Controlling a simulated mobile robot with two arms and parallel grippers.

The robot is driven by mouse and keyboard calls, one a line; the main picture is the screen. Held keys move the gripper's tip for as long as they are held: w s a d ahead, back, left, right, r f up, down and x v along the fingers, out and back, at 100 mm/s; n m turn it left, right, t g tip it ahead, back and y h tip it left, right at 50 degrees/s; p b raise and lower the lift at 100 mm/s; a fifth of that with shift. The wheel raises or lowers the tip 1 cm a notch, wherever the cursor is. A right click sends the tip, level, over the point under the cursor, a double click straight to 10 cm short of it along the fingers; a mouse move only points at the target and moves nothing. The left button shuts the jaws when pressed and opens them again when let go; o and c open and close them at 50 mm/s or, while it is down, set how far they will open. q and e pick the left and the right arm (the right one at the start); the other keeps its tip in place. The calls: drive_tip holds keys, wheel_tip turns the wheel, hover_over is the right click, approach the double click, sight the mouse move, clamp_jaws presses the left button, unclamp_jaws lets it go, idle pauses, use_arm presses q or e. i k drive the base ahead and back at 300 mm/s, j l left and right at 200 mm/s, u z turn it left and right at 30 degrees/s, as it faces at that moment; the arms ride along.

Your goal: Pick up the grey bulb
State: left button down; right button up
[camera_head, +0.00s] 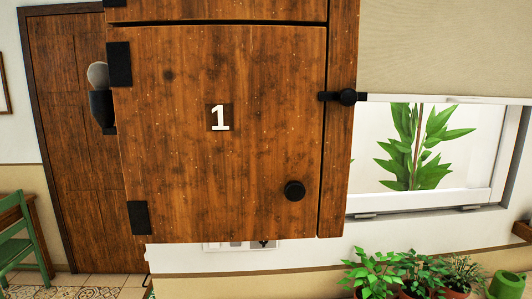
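The grey bulb (98,76) is at the left edge of the wooden cabinet (255,85). It stands upright with its rounded top showing, seated in a black socket (102,108). The cabinet's edge and upper hinge are close to its right side and partly hide the socket. Neither of my grippers shows in the head view.
The cabinet's door is shut, with a "1" (220,117), a round black knob (294,190) and a black latch (346,97). A brown door (75,150) stands behind the bulb. Potted plants (385,275), a green watering can (510,285) and a green chair (15,225) are lower down.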

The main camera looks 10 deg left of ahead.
sight(98, 73)
drive_tip(key=k+j+z, duration=0.1)
drive_tip(key=j+z, duration=0.2)
drive_tip(key=j, duration=1.35)
